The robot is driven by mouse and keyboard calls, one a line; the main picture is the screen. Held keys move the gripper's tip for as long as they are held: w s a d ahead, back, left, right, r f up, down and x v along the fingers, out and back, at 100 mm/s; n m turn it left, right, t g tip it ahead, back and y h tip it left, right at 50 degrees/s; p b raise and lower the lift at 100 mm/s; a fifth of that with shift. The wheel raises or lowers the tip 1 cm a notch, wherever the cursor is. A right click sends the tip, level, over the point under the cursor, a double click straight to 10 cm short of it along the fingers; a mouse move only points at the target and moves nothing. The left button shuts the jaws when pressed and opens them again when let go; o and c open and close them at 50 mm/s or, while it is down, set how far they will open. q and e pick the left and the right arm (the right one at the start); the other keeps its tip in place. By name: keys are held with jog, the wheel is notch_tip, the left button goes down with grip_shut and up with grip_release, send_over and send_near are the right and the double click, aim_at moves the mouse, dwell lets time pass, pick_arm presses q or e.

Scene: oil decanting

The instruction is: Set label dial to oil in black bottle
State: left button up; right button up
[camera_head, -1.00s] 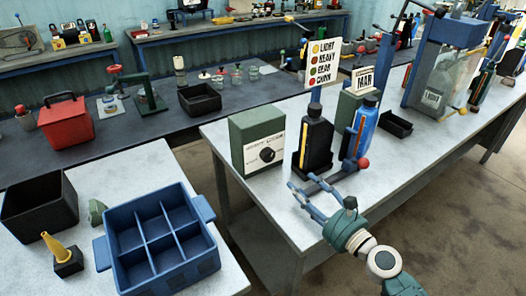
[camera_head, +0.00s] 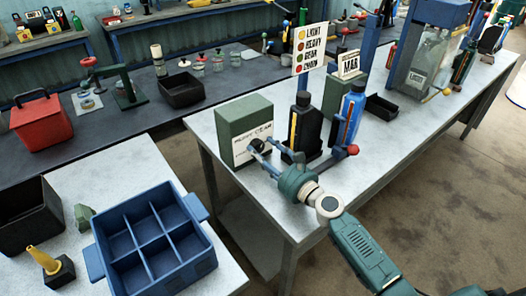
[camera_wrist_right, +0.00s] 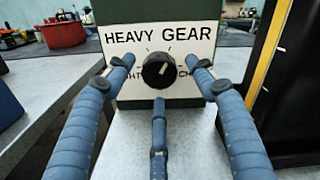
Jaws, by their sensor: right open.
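The green label box (camera_head: 243,125) stands on the near bench, with a black round dial (camera_wrist_right: 159,71) on its white face. In the right wrist view the face reads HEAVY and GEAR above the dial; LIGHT and CHAIN below are partly covered by fingers. The dial's pale mark appears to tilt up and right, towards GEAR. The black bottle (camera_head: 303,128) stands upright right of the box, with a yellow-orange strip on it. My right gripper (camera_head: 262,150) is open in front of the dial, its fingers spread around it, apparently not closed on it. My left gripper is out of view.
A sign (camera_head: 310,48) lists LIGHT, HEAVY, GEAR and CHAIN with coloured dots. A blue bottle (camera_head: 349,115) and a red-knobbed lever (camera_head: 352,150) stand right of the black bottle. A blue divided crate (camera_head: 150,240) sits on the left table.

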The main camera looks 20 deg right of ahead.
jog(key=shift+w, duration=0.15)
jog(key=c, duration=0.9)
jog(key=shift+c, duration=1.1)
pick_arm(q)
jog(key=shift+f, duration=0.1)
pick_arm(e)
jog(key=shift+f, duration=0.1)
